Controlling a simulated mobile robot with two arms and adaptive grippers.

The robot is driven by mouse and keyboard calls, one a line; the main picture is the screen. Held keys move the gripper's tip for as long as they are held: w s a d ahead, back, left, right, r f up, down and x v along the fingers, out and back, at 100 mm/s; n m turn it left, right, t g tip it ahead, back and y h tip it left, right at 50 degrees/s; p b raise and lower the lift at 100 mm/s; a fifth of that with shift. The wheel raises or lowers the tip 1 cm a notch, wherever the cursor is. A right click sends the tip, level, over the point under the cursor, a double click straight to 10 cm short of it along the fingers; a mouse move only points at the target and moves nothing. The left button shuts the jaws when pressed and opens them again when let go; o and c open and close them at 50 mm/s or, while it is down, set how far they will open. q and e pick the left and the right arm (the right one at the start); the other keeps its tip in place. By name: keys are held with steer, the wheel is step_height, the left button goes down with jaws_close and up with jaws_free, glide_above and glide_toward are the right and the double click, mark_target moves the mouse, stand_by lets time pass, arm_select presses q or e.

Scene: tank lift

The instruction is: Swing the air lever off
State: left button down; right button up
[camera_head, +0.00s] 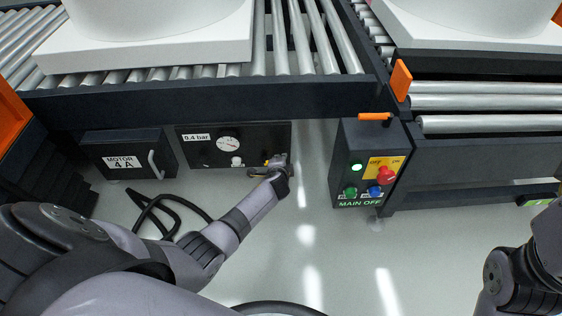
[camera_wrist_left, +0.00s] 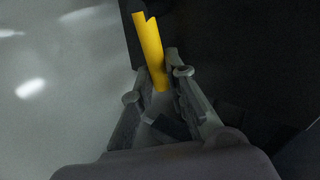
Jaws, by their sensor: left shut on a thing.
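The yellow air lever (camera_wrist_left: 149,45) sticks up between the fingers of my left gripper (camera_wrist_left: 157,80) in the left wrist view. In the head view the left gripper (camera_head: 270,165) is at the lower right of the dark air panel (camera_head: 258,136), shut on the lever, and hides most of it. Only a small bit of yellow shows there. The panel has a round gauge (camera_head: 228,144), a white label reading 0.4 bar and a small white knob (camera_head: 237,161). My right arm shows at the lower right edge; its gripper is out of view.
A motor box (camera_head: 125,155) with a handle is left of the panel. A control box (camera_head: 370,165) with a lit green lamp, buttons and an orange lever on top stands to the right. Roller conveyors (camera_head: 290,40) lie above. A black cable (camera_head: 160,205) lies on the floor.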

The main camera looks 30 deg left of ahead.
arm_select(q)
steer(key=shift+s+f, duration=0.1)
steer(key=c, duration=1.8)
jaws_free()
steer(key=shift+c, duration=0.2)
steer(key=v, duration=1.2)
